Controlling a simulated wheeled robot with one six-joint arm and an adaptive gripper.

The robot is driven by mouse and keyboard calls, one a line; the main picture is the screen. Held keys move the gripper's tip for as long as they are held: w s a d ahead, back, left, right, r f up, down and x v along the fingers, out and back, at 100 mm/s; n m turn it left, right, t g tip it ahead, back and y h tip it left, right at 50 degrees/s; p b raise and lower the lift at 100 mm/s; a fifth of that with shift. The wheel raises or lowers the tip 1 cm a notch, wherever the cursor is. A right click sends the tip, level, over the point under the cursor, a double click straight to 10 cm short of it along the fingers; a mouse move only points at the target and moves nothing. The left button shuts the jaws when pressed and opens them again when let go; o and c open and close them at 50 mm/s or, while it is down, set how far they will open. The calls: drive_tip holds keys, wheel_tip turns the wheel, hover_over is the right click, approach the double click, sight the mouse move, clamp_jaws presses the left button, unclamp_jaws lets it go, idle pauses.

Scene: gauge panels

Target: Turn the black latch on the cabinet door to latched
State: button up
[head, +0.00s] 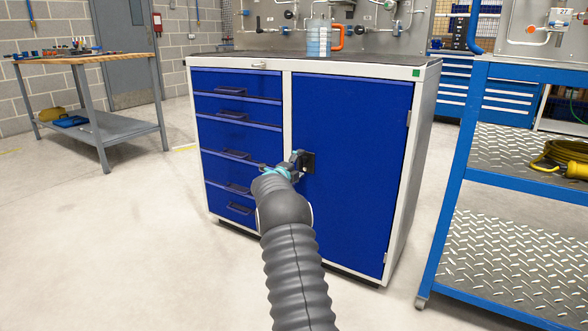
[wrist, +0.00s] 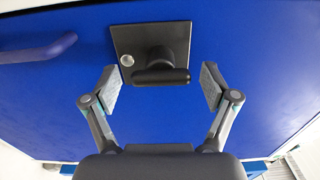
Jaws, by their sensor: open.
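The blue cabinet door (head: 350,160) fills the right half of a white-framed cabinet in the head view and looks closed. The black latch (wrist: 160,75) shows in the wrist view as a bar-shaped handle on a dark square plate (wrist: 175,40), with a small round silver spot at its left. The bar lies sideways across the picture. My gripper (wrist: 158,87) is open, with one finger to each side of the latch bar and visible gaps between. In the head view, my gripper (head: 300,160) is at the door's left edge and hides most of the latch.
Blue drawers (head: 235,125) with dark handles are left of the door. A blue-framed cart (head: 455,190) stands to the right, a workbench (head: 80,62) at the back left. The floor at left is clear.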

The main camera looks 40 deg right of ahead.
drive_tip(key=v, duration=1.1)
drive_tip(key=shift+a, duration=0.3)
